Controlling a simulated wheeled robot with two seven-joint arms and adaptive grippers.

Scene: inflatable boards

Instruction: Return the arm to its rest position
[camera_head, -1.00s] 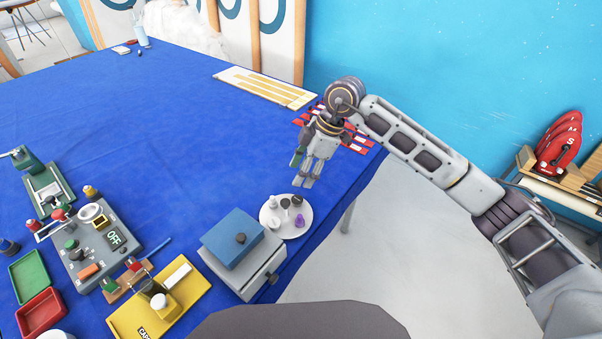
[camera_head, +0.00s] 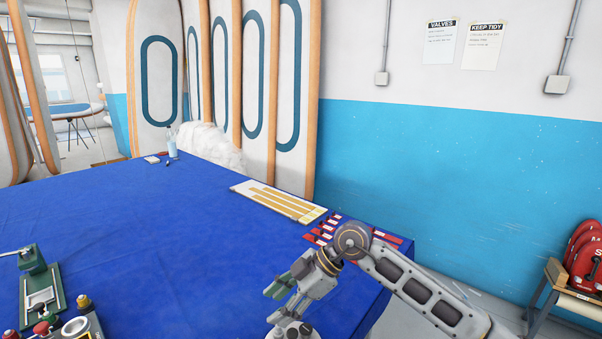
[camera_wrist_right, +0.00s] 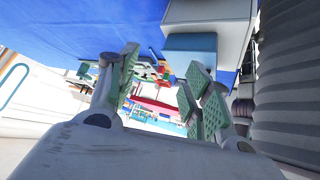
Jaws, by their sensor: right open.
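My right gripper (camera_head: 280,303) is over the right side of the blue table (camera_head: 150,225), its fingers pointing down and to the left. Its arm comes in from the lower right. In the right wrist view the gripper (camera_wrist_right: 160,85) has its green-padded fingers spread apart, with nothing held between them. In the head view a white round dish (camera_head: 312,337) with small pieces shows partly at the bottom edge, just below the fingers. My left arm and gripper are not in view.
Red and white strips (camera_head: 325,228) and a pale board with yellow bars (camera_head: 280,203) lie beyond the gripper. A green press-like device (camera_head: 35,280) stands at lower left. A blue-and-white wall (camera_head: 450,180) rises behind. The table's middle is clear.

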